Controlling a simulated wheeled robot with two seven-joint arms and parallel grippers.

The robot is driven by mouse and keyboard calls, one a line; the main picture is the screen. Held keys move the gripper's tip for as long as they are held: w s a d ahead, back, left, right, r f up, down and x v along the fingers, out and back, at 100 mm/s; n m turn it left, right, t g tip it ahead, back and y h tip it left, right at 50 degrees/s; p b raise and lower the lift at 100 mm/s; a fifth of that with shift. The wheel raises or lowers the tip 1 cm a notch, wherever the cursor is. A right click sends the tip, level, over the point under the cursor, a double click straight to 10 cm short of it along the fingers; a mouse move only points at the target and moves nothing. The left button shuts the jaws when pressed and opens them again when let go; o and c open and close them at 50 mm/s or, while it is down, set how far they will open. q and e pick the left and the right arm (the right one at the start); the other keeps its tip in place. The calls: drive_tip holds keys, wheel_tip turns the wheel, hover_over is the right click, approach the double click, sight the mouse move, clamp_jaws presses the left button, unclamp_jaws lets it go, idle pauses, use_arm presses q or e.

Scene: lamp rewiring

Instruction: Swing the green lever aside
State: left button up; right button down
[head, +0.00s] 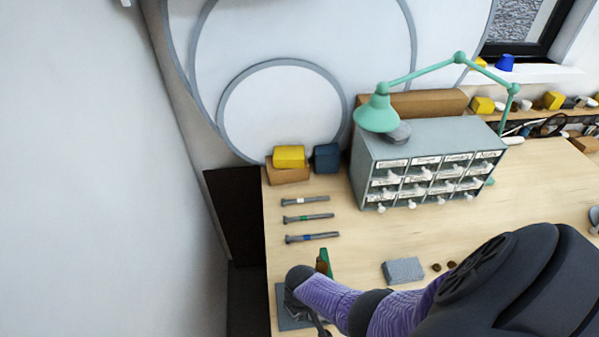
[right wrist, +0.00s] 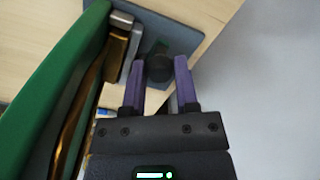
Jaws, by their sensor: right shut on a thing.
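In the right wrist view my right gripper (right wrist: 160,78) has its two purple fingers on either side of a dark round knob (right wrist: 158,69). A short dark green piece, which looks like the green lever (right wrist: 160,47), shows behind the knob over a blue-grey plate (right wrist: 186,36). A large green upright with brass and grey strips (right wrist: 45,85) stands close to the left of the gripper. In the head view this green upright (head: 325,261) stands at the bench's front left, beside the plate (head: 284,312). My right arm hides the fingertips and the knob there. My left gripper is out of view.
Three banded rods (head: 311,218) lie behind the upright. A grey block (head: 403,271) and two small brown pieces (head: 444,266) lie to its right. A drawer cabinet (head: 360,170) and a green lamp (head: 376,112) stand at the back. The bench's left edge is close by.

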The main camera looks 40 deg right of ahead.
idle(0.4)
drive_tip(key=shift+c, duration=1.8)
unclamp_jaws()
wheel_tip(320, 180, up, 9)
drive_tip(key=p, duration=0.5)
drive_tip(key=shift+f+p, duration=0.15)
drive_tip(key=shift+p, duration=0.25)
drive_tip(key=shift+r, duration=0.6)
